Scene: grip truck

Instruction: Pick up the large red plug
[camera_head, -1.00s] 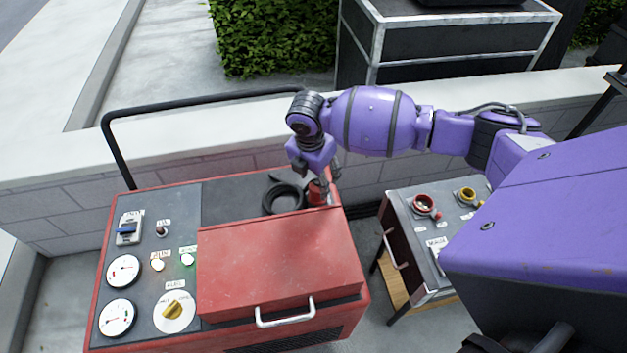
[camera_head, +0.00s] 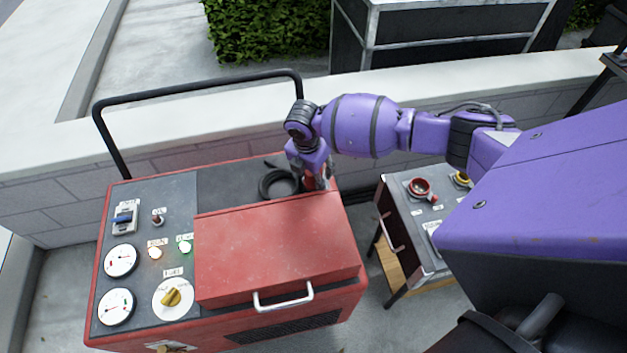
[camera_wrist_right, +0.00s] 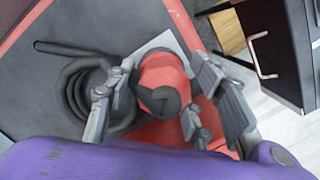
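The large red plug (camera_wrist_right: 160,72) stands on the dark top of the red generator cart (camera_head: 280,250), beside a coiled black cable (camera_wrist_right: 82,92). In the head view the plug (camera_head: 309,183) is mostly hidden by my right gripper (camera_head: 317,178), behind the red raised cover. In the wrist view my right gripper (camera_wrist_right: 165,88) is open, with fingers on both sides of the plug and gaps showing between them and it. Whether any finger touches the plug I cannot tell. My left gripper is out of view.
A control panel (camera_head: 150,250) with gauges, lights and a yellow knob is on the cart's left. A black handlebar (camera_head: 200,88) rises behind it. A low wall (camera_head: 230,120) runs behind. A second box (camera_head: 425,215) with red and yellow sockets stands to the right.

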